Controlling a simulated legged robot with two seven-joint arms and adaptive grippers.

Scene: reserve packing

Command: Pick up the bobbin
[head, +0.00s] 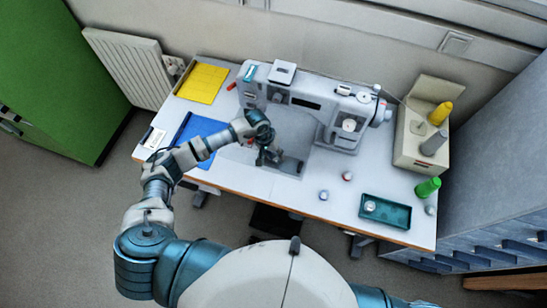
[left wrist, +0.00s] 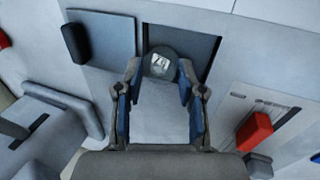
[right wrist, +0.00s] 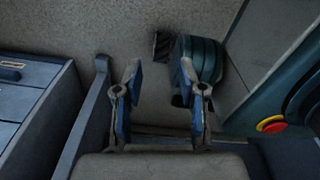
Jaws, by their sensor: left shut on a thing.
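My left gripper (head: 266,158) is over the front of the white sewing machine (head: 310,98). In the left wrist view its fingertips (left wrist: 160,72) are closed on a small round dark bobbin (left wrist: 160,60) with a pale, shiny centre. The bobbin is in front of a dark rectangular opening (left wrist: 205,45) in the machine bed; I cannot tell how far above it. In the head view the gripper hides the bobbin. My right gripper (right wrist: 160,72) is open and empty above the floor, away from the table, and does not show in the head view.
A teal tray (head: 400,219) holding a small round item stands at the table's front right. Two small spools (head: 324,194) (head: 347,176) stand left of it. A thread stand (head: 407,150) with yellow and grey cones is at the right. Blue (head: 205,129) and yellow (head: 203,83) sheets lie left.

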